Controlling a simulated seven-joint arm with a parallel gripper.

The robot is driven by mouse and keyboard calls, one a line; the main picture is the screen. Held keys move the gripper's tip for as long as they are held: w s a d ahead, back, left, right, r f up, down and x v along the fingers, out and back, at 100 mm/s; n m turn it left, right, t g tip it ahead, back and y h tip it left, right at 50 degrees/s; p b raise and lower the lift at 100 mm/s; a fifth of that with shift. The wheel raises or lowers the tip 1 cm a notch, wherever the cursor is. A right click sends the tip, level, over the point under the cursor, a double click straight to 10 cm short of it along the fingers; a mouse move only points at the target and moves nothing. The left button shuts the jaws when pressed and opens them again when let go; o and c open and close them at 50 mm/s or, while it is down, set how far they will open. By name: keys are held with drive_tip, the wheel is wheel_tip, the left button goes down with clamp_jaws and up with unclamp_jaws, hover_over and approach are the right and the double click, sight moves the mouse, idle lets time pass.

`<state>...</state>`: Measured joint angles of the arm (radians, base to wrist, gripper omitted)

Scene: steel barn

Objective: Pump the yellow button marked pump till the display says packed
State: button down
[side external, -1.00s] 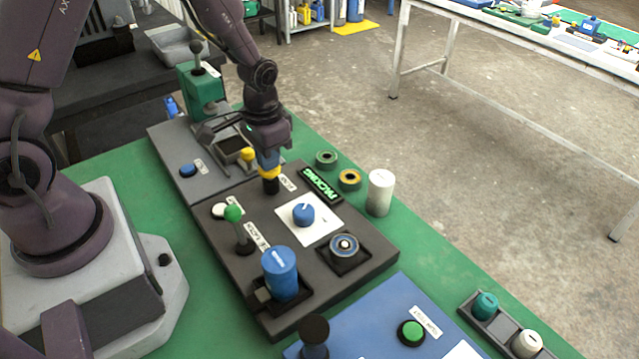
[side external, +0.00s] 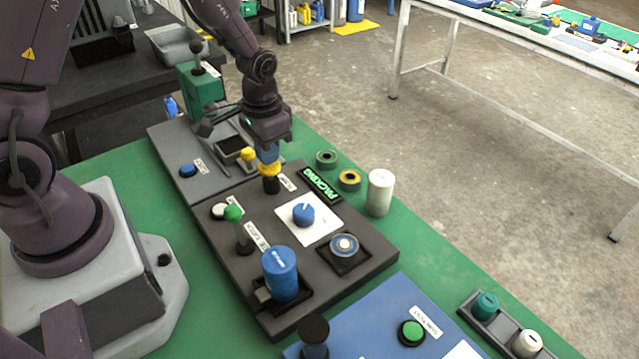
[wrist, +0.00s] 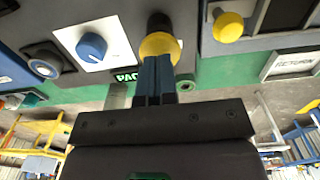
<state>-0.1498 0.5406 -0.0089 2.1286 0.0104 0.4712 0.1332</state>
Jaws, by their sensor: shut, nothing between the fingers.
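The yellow button (side external: 270,168) sits on a black collar on the dark panel (side external: 222,244), next to a small white label too small to read. The display (side external: 321,184) beside it shows green letters reading PACKING. My gripper (side external: 269,158) is shut and empty, pointing down with its blue fingertips at the top of the yellow button. In the wrist view the yellow button (wrist: 159,46) lies right at the ends of my gripper (wrist: 158,62), which partly covers it. I cannot tell whether the fingertips still touch it. Only part of the display (wrist: 126,76) shows there.
On the panel are a blue knob (side external: 303,214) on a white plate, a green-topped lever (side external: 233,213) and a blue cylinder (side external: 281,273). Another yellow knob (side external: 248,154) stands close left of my gripper. A white cylinder (side external: 380,192) and two rings stand right of the panel.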

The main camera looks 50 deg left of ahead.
drive_tip(key=shift+r, duration=2.65)
drive_tip(key=shift+s, duration=0.1)
drive_tip(key=s+d+r+t, duration=0.2)
drive_tip(key=s+r, duration=0.5)
drive_tip(key=r, duration=0.2)
drive_tip(key=s+d+r+t, duration=0.2)
drive_tip(key=s+r, duration=0.4)
drive_tip(key=r, duration=0.4)
drive_tip(key=shift+s+d+t, duration=0.4)
drive_tip(key=shift+t, duration=0.4)
